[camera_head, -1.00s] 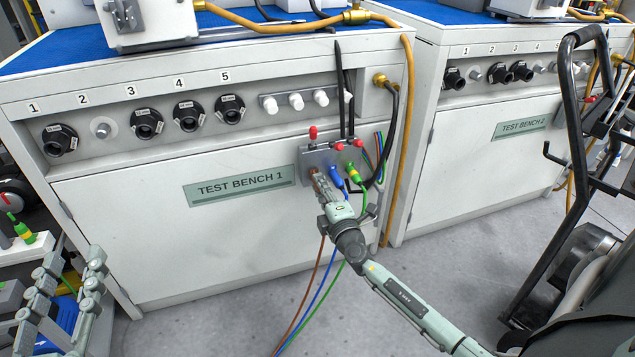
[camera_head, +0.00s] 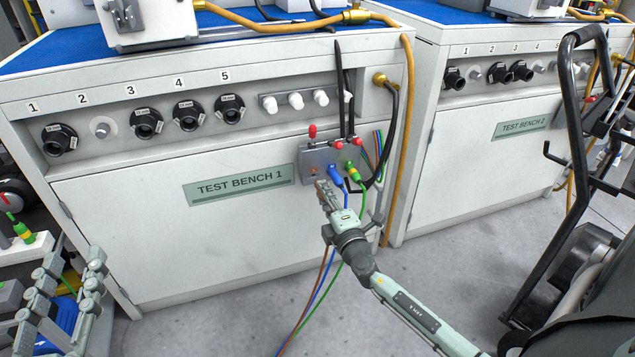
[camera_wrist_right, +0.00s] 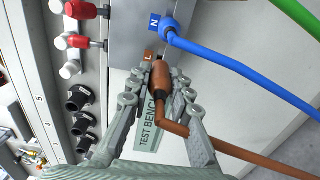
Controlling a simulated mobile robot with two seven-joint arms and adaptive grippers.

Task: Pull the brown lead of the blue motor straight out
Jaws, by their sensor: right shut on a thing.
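The grey connection panel (camera_head: 318,158) is on the front of Test Bench 1. My right gripper (camera_head: 322,186) is shut on the brown plug (camera_wrist_right: 162,82), just in front of the panel's lower left. The plug's tip appears apart from the brown socket marked L (camera_wrist_right: 148,55). The brown lead (camera_wrist_right: 250,157) bends at the plug and trails away, hanging to the floor in the head view. The blue plug (camera_head: 336,172) and the green-yellow plug (camera_head: 354,172) sit in the panel to its right. No blue motor is recognisable. My left gripper (camera_head: 75,258) is open and empty at lower left.
Red plugs (camera_head: 337,143) and black cables are above the sockets. The blue and green leads hang close beside my right gripper. A yellow hose (camera_head: 405,130) runs down the bench's right edge. A black-framed cart (camera_head: 572,120) stands at right. Floor in front is clear.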

